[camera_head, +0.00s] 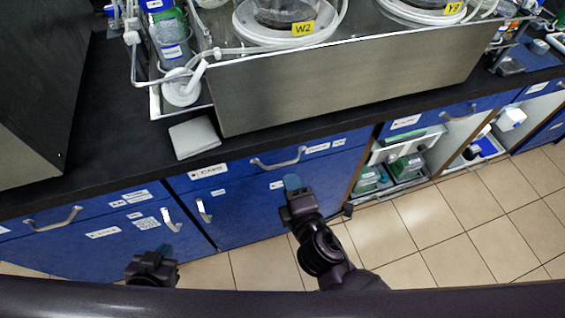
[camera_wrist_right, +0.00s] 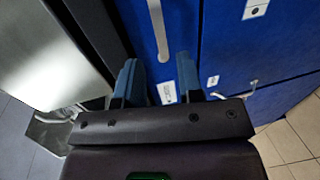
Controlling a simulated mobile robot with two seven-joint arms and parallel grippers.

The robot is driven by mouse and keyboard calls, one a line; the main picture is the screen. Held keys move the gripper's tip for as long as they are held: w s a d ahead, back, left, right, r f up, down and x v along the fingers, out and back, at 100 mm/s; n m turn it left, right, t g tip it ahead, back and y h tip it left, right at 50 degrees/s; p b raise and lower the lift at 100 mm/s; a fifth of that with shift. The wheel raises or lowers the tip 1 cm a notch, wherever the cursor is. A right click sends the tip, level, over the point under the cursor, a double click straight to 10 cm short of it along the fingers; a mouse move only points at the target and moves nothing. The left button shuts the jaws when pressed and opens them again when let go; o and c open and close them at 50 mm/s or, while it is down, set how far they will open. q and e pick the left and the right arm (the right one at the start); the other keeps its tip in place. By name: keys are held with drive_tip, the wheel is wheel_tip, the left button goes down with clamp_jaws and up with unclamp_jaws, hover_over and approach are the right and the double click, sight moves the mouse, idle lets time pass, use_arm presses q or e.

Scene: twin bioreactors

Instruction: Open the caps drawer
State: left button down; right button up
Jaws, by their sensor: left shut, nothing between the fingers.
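The caps drawer (camera_head: 240,168) is a blue front under the black counter, with a "CAPS" label at its left. It looks closed. Its silver bar handle (camera_head: 278,159) runs across the front and also shows upright in the right wrist view (camera_wrist_right: 158,28). My right gripper (camera_head: 293,183) is just below the handle in the head view. In the right wrist view its two blue fingers (camera_wrist_right: 160,80) are apart and empty, with the handle beyond the gap, seemingly not touched. My left gripper (camera_head: 164,250) is low at the left, shut and empty, by the neighbouring cabinet.
A cabinet door handle (camera_head: 203,210) is below the drawer at the left. Another drawer handle (camera_head: 53,219) lies further left. A metal tray (camera_head: 350,80) with bioreactors stands on the counter. An open shelf (camera_head: 405,165) is at the right. Tiled floor (camera_head: 440,220) is clear there.

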sight(282, 164)
drive_tip(key=x, duration=0.7)
drive_tip(key=shift+w+a+b, duration=0.15)
drive_tip(key=shift+w+b, duration=0.25)
clamp_jaws()
